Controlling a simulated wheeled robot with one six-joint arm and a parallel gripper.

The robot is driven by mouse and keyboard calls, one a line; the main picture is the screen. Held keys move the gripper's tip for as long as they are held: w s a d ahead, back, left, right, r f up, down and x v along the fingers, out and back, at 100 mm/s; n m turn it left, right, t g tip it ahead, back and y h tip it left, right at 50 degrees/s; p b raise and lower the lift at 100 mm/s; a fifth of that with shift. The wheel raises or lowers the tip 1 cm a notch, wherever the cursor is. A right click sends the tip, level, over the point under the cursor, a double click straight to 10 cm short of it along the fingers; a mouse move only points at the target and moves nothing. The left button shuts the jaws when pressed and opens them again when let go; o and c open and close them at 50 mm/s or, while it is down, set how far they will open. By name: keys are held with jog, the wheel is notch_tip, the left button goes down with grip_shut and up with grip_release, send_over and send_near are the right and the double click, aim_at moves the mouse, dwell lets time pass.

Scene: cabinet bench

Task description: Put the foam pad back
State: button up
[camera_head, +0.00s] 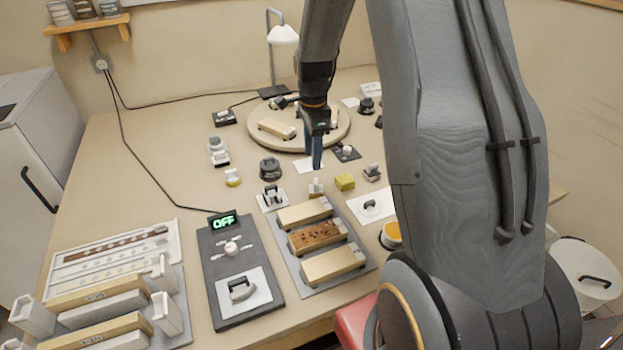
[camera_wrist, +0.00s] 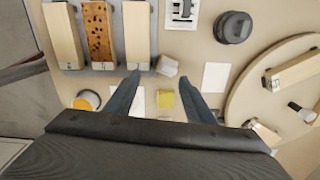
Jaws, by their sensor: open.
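A small yellow block (camera_head: 345,182), which looks like the foam pad, lies on the bench right of the middle. In the wrist view the yellow block (camera_wrist: 165,100) shows between my two fingers, apart from both. My gripper (camera_head: 316,164) points down above the bench, a little behind and left of the block. In the wrist view my gripper (camera_wrist: 159,74) is open, its blue-grey fingers wide apart with nothing held. A blank white card (camera_head: 307,166) lies flat behind the block. A white plate with a dark handle (camera_head: 372,206) lies in front of it.
A tray with three long blocks (camera_head: 366,262) stands in front. A round turntable (camera_head: 338,133) with blocks is behind. A dark device reading "OFF" (camera_head: 222,223) and a white rack (camera_head: 178,240) stand at left. An orange-topped tub (camera_head: 391,236) is near my arm.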

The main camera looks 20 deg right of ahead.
jog(key=s+a+r+n, duration=0.2)
jog(key=s+a+n, duration=0.1)
jog(key=s+n, duration=0.3)
jog(key=s+a+r+n, duration=0.3)
jog(key=s+a+n, duration=0.1)
jog(key=s+n, duration=0.3)
jog(key=s+a+r+n+t, duration=0.1)
jog(key=s+a+r+n, duration=0.1)
jog(key=s+n, duration=0.4)
jog(key=shift+s+a+r, duration=0.3)
jog(key=shift+s+a, duration=0.35)
jog(key=shift+s, duration=0.55)
jog(key=shift+f, duration=0.1)
